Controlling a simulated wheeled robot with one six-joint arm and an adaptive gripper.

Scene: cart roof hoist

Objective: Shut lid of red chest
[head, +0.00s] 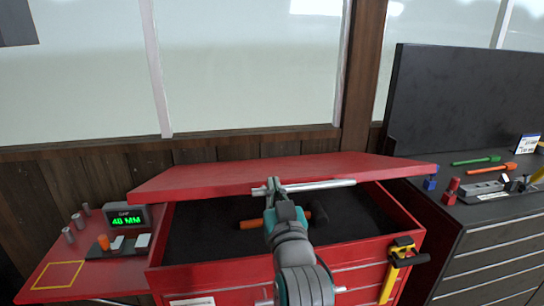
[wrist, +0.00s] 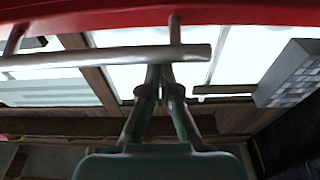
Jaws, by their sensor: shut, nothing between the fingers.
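The red chest (head: 408,240) stands in front of me in the head view. Its red lid (head: 200,180) is partly open, tilted above the dark interior (head: 190,230). A silver bar handle (head: 335,183) runs along the lid's front edge and also shows in the wrist view (wrist: 90,60). My gripper (head: 272,187) is at the bar's left part, its tips shut. In the wrist view my gripper (wrist: 160,72) has its tips together right at the bar; I cannot tell whether they touch it. My arm hides part of the chest's front.
An orange-handled tool (head: 249,224) with a dark head lies inside the chest. A red side shelf (head: 95,275) at left holds a green-lit display (head: 125,219) and small parts. A yellow-and-black clamp (head: 402,255) is on the right front. A dark cabinet (head: 490,240) stands at right.

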